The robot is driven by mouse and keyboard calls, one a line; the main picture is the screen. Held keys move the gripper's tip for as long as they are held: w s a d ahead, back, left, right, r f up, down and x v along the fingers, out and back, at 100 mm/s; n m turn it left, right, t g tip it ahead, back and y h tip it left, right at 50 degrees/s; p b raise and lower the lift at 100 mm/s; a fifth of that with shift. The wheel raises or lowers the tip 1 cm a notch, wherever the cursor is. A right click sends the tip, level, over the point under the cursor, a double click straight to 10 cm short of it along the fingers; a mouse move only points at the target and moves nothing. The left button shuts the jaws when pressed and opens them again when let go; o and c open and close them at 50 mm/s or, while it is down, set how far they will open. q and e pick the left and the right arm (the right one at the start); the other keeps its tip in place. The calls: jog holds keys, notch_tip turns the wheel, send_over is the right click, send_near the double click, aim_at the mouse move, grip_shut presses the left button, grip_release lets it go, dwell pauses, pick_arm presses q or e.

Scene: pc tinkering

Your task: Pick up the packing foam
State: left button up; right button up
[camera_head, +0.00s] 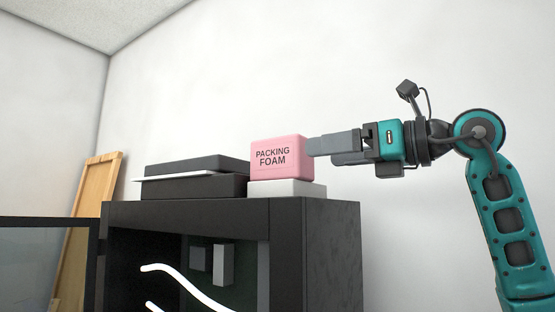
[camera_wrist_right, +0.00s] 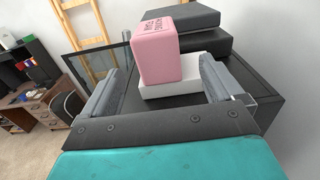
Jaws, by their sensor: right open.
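The packing foam (camera_head: 281,158) is a pink block with dark lettering. It sits on a white tray-like piece (camera_head: 288,188) on top of a black case. My right gripper (camera_head: 322,147) is level with the foam at its right side in the head view, with the fingertips at the foam's right edge. In the right wrist view the gripper (camera_wrist_right: 161,66) is open, and the foam (camera_wrist_right: 158,52) stands ahead, between the two fingers in the picture. Whether a finger touches it I cannot tell. My left gripper is not in view.
The black case (camera_head: 335,240) has an open front with white glowing strips inside. A dark box-like stack (camera_head: 195,178) lies left of the foam. A glass-like panel (camera_head: 45,262) stands at the left, before a wooden frame (camera_head: 92,210). The space above the foam is clear.

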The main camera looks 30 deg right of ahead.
aim_at(286, 158)
jog(key=x, duration=0.3)
jog(key=shift+w+a, duration=0.2)
jog(key=shift+w, duration=0.1)
jog(key=shift+p+x, duration=0.75)
jog(key=shift+x, duration=2)
jog(key=shift+s+a+f, duration=0.1)
jog(key=shift+a, duration=0.05)
jog(key=shift+c, duration=0.2)
jog(key=shift+c, duration=0.8)
jog(key=c, duration=0.6)
jog(key=shift+c, duration=1.2)
